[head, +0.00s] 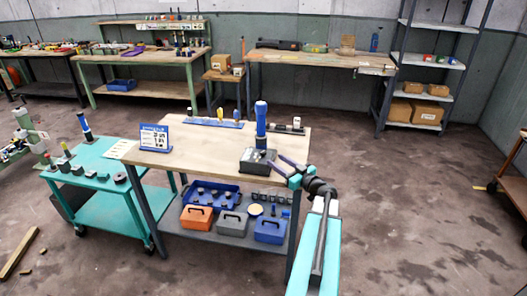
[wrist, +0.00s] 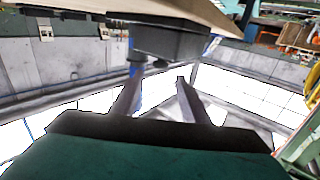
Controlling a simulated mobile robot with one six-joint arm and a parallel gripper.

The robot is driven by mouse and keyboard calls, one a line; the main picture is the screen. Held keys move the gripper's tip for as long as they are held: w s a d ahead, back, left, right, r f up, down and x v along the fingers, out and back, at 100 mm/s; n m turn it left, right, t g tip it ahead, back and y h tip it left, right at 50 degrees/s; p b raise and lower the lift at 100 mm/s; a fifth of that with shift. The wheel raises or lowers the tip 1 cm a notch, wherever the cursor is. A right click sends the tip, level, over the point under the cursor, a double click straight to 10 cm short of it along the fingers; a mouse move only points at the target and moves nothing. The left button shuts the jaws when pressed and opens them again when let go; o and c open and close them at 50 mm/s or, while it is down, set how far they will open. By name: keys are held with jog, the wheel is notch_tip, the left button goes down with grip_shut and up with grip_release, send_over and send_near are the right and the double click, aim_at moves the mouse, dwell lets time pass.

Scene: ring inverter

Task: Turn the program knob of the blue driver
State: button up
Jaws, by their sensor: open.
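The blue driver (head: 261,118) stands upright in a dark block (head: 257,161) near the right front of the wooden workbench. The program knob cannot be made out in either view. My gripper (head: 277,161) is open at the right of the block, its two dark fingers pointing toward the driver's lower part. The wrist view is upside down and shows the open fingers (wrist: 158,76) with nothing clearly between them. In it the dark block (wrist: 158,41) lies beyond the fingertips, and a blue part of the driver (wrist: 137,70) shows partly behind the left finger.
The workbench (head: 200,160) carries a blue-and-white sign (head: 155,138) at left and a blue rack (head: 213,122) at the back. A teal cart (head: 90,160) stands at left. Orange (head: 196,219), grey and blue boxes sit on the lower shelf.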

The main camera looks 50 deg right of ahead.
aim_at(265, 154)
jog(key=shift+w+d+p, duration=0.15)
jog(key=shift+w+p, duration=0.55)
jog(key=shift+w, duration=0.95)
jog(key=shift+w+d+p, duration=0.15)
jog(key=shift+w+p, duration=0.5)
jog(key=shift+w, duration=0.95)
jog(key=shift+w+d+p, duration=0.15)
jog(key=shift+w+p, duration=0.55)
jog(key=shift+w, duration=0.95)
jog(key=c, duration=1)
jog(key=shift+a, duration=0.15)
jog(key=shift+f, duration=0.1)
